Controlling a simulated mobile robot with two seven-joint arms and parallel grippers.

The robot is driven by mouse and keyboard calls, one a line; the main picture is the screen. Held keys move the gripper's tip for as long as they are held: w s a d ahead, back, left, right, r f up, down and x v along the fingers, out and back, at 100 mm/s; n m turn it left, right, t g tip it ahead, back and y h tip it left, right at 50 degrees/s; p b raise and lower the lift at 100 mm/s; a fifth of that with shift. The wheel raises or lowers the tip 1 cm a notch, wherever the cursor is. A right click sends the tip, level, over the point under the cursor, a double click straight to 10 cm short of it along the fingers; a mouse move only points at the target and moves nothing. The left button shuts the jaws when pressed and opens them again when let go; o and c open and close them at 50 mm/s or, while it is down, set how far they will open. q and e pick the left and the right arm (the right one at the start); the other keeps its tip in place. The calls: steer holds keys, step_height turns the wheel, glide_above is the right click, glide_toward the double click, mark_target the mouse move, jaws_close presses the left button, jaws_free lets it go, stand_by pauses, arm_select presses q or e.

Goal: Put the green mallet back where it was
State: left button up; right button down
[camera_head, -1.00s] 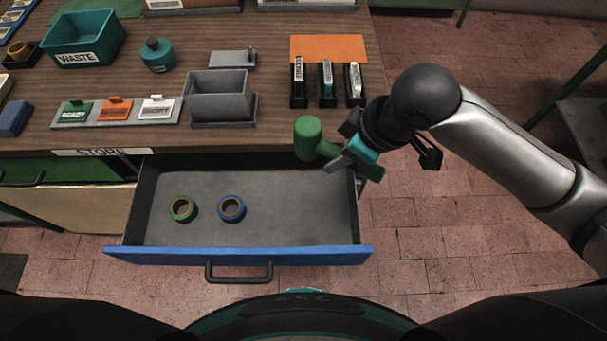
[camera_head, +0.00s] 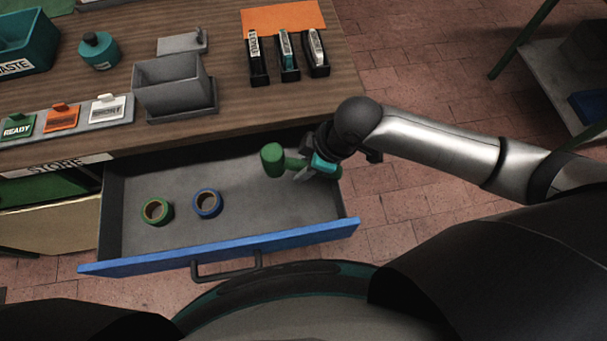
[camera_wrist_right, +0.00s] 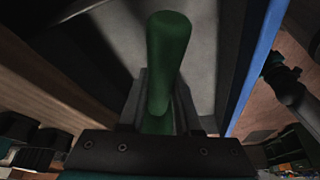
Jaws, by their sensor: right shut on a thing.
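The green mallet (camera_head: 273,158) is in my right gripper (camera_head: 305,168), which is shut on its handle. In the head view the mallet is over the right end of the open drawer (camera_head: 240,243), its head pointing left; I cannot tell whether it touches the drawer floor. In the right wrist view the mallet (camera_wrist_right: 168,60) stands out between the fingers of the right gripper (camera_wrist_right: 158,115), with the grey drawer floor beyond it. My left gripper is not in view.
A green tape roll (camera_head: 157,211) and a blue tape roll (camera_head: 207,202) lie in the left and middle of the drawer. The workbench edge (camera_head: 230,128) runs just behind it. A grey bin (camera_head: 172,87) and several upright holders (camera_head: 287,62) stand on the bench.

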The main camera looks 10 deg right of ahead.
step_height(320, 180, down, 4)
steer(key=shift+f+b, duration=0.1)
steer(key=shift+b, duration=0.45)
steer(key=shift+f, duration=0.6)
steer(key=c, duration=0.6)
jaws_free()
steer(key=p+v, duration=0.3)
steer(key=v, duration=1)
steer(key=shift+w+a+r, duration=0.1)
steer(key=shift+w+a, duration=0.05)
